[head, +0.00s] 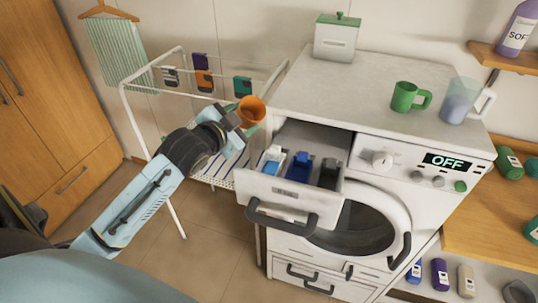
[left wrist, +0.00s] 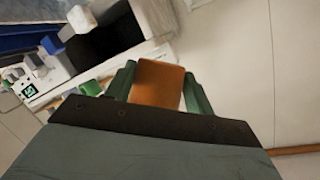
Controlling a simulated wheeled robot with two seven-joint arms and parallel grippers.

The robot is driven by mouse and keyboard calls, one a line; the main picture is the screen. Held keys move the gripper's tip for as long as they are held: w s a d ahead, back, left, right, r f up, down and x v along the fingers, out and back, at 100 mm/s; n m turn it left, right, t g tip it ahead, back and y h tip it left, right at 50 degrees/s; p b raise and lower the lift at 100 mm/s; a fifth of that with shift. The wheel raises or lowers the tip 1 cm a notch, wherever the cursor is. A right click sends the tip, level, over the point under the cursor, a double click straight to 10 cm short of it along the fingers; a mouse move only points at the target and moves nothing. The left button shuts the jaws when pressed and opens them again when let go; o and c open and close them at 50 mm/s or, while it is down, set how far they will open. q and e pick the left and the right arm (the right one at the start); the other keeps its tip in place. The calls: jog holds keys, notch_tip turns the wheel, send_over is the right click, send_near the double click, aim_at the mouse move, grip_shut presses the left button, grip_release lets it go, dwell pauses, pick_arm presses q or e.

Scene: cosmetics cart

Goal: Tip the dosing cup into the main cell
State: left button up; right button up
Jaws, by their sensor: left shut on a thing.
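My left gripper (head: 238,119) is shut on the orange dosing cup (head: 251,109). It holds the cup in the air, left of and above the open detergent drawer (head: 258,190). The cup looks tilted, with its open mouth partly showing; I cannot tell what is inside. In the left wrist view the cup (left wrist: 160,84) sits between my two green fingers (left wrist: 158,90). The drawer shows a white-and-light-blue cell part (head: 270,161), a blue one (head: 299,168) and a dark one (head: 328,173). Which is the main cell is not marked legibly. My right gripper is out of view.
The washing machine top (head: 350,92) holds a green mug (head: 404,97), a clear jug (head: 460,102) and a white box (head: 336,40). The machine's display reads OFF.

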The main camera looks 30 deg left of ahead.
pick_arm(q)
jog(key=w+a+f+n+g+h, duration=0.1)
jog(key=a+f+n+h, duration=0.2)
jog(key=f, duration=0.7)
jog(key=shift+w+a+n+g, duration=0.15)
jog(key=shift+a+n+g, duration=0.25)
jog(key=shift+a+n, duration=0.5)
jog(key=shift+d, duration=0.1)
